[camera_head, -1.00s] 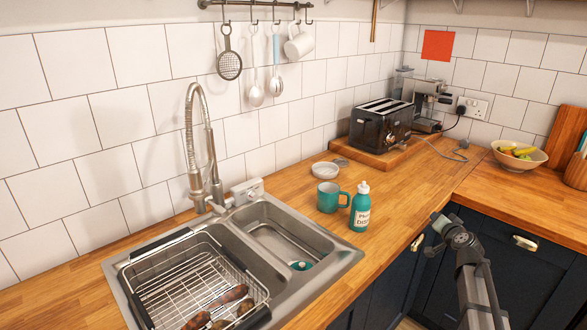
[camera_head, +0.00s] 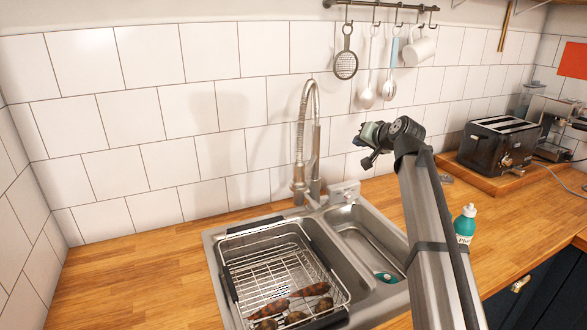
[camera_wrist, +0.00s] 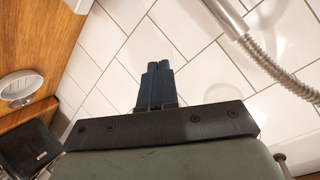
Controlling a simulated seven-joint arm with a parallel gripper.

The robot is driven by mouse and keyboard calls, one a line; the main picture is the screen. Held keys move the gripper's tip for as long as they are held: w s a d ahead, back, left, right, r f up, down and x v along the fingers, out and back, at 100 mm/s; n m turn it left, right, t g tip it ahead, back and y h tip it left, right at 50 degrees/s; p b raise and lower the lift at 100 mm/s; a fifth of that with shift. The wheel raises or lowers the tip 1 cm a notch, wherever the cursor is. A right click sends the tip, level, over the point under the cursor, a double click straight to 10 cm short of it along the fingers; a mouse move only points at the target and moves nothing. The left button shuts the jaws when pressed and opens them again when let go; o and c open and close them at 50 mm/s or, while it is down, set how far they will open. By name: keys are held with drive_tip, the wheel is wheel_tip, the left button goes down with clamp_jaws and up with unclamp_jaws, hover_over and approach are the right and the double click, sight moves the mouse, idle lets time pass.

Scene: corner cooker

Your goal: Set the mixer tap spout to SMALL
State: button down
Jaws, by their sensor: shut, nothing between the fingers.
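The mixer tap (camera_head: 316,150) stands upright behind the sink, with a coiled spring hose arching over on its left side. The hose and a smooth tube of the tap (camera_wrist: 262,58) cross the upper right of the wrist view. My gripper (camera_head: 364,150) is raised to the right of the tap, apart from it in the picture. In the wrist view my gripper (camera_wrist: 158,68) has its two dark fingers together and empty, with white wall tiles behind them. No marking for the spout setting is readable.
The sink's drying rack (camera_head: 285,275) holds several brown items. A teal bottle (camera_head: 465,222) stands right of my arm, with the toaster (camera_head: 497,143) beyond. Utensils and a mug (camera_head: 420,48) hang above. The counter (camera_head: 130,260) left of the sink is clear.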

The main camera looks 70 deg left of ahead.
sight(308, 167)
drive_tip(key=s+a+r+m+t+h, duration=0.1)
drive_tip(key=s+a+t+h, duration=0.35)
drive_tip(key=s, duration=1.05)
drive_tip(key=s+r+t+h, duration=0.2)
drive_tip(key=s+h, duration=0.6)
drive_tip(key=s, duration=0.7)
drive_tip(key=w+d+f, duration=0.2)
drive_tip(key=w+f, duration=0.6)
drive_tip(key=w, duration=0.1)
drive_tip(key=shift+d+f, duration=0.15)
drive_tip(key=shift+d, duration=0.25)
drive_tip(key=shift+h, duration=0.25)
drive_tip(key=shift+d, duration=0.15)
